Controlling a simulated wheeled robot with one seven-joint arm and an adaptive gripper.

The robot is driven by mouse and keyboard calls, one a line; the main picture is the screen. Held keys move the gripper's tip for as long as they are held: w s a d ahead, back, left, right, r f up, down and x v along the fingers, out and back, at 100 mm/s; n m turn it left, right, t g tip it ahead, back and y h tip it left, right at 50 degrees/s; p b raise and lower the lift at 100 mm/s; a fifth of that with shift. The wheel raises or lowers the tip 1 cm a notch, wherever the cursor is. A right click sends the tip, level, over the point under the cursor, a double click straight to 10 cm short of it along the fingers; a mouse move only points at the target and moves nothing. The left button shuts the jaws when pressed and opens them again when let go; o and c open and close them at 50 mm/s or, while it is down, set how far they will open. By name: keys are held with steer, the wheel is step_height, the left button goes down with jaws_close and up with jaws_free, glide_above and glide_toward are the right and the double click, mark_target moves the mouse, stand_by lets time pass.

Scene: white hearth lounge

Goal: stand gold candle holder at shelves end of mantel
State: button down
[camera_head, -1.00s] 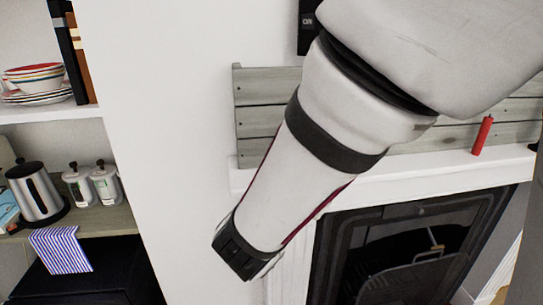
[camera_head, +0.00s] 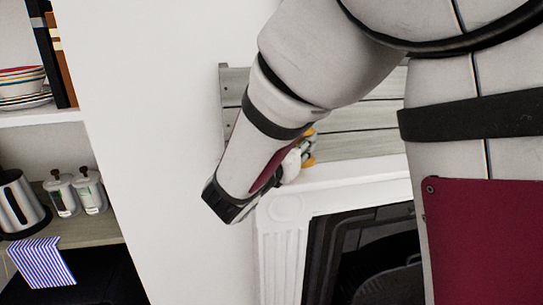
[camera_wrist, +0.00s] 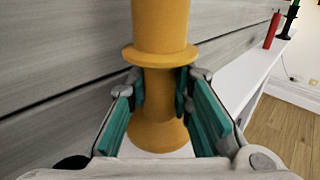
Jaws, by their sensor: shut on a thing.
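The gold candle holder (camera_wrist: 160,95) stands upright between the teal finger pads of my gripper (camera_wrist: 162,100) in the wrist view, and the gripper is shut on it. Its flared base is low in that view, over the white mantel; I cannot tell whether it touches. In the head view my gripper (camera_head: 303,153) is at the left end of the white mantel (camera_head: 345,175), mostly hidden behind my arm, with small gold parts of the holder showing. The mantel's left end is the one nearer the shelves (camera_head: 50,115).
Grey wooden planks (camera_wrist: 60,50) rise close behind the holder. A red candle (camera_wrist: 272,30) and a dark holder stand far along the mantel. The mantel between looks clear. The shelves hold a kettle (camera_head: 20,205), jars and bowls. The fireplace opening (camera_head: 360,250) lies below.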

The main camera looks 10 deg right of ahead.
steer(key=shift+f, duration=1.6)
steer(key=shift+f, duration=0.1)
steer(key=shift+f, duration=0.1)
steer(key=c, duration=1.7)
jaws_free()
